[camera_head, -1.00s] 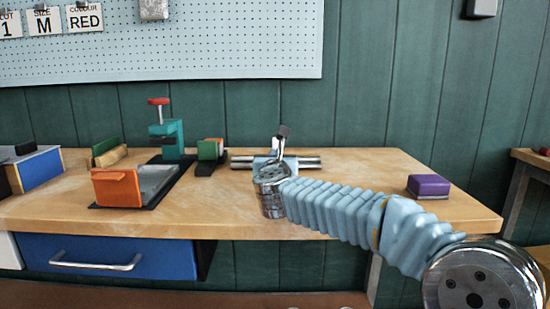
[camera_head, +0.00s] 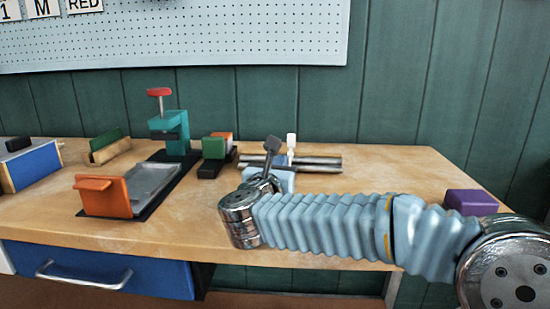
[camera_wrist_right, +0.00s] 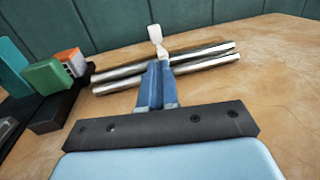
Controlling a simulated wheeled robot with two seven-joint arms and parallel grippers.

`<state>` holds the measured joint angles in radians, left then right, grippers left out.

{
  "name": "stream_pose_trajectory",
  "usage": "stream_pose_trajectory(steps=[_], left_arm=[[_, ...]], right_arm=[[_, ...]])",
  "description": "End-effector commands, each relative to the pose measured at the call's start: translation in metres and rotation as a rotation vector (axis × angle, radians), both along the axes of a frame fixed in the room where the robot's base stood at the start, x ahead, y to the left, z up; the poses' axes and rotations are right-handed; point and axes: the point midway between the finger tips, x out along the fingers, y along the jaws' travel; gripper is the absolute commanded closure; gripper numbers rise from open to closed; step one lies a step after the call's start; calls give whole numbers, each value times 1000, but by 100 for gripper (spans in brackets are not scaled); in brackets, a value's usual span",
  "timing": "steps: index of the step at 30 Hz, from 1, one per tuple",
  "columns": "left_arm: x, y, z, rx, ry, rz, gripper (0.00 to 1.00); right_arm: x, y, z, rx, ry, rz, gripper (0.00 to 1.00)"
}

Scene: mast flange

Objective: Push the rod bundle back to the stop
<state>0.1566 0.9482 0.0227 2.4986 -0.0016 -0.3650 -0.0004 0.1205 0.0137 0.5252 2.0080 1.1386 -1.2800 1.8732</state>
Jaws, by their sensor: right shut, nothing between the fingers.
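The rod bundle (camera_head: 318,163) is a set of shiny metal rods lying crosswise on the bench. A white upright piece (camera_head: 291,143) stands at it; it also shows in the right wrist view (camera_wrist_right: 156,36). A green block (camera_head: 214,148) on a black base is just left of the rods' left end; I cannot tell whether it is the stop. My right gripper (camera_wrist_right: 157,70) has its blue fingers shut and empty, right at the near rod. Whether they touch it is unclear. In the head view the wrist partly hides the fingers. My left gripper is not in view.
Left of the green block are a teal clamp (camera_head: 171,132) with a red knob and an orange-ended tray (camera_head: 104,195). A blue box (camera_head: 32,170) is at far left. A purple block (camera_head: 471,202) lies at right, behind my forearm.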

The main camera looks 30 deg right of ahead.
Motion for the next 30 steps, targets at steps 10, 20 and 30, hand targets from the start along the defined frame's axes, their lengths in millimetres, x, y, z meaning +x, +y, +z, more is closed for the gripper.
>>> stream_pose_trajectory(steps=[10, 20, 30], left_arm=[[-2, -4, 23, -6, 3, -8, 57], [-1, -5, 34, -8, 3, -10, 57], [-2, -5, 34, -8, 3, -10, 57]], right_arm=[[56, -51, 2, 1, 3, -2, 100], [85, -77, 1, 1, 1, 1, 100], [87, -79, 0, 1, 1, 1, 100]])
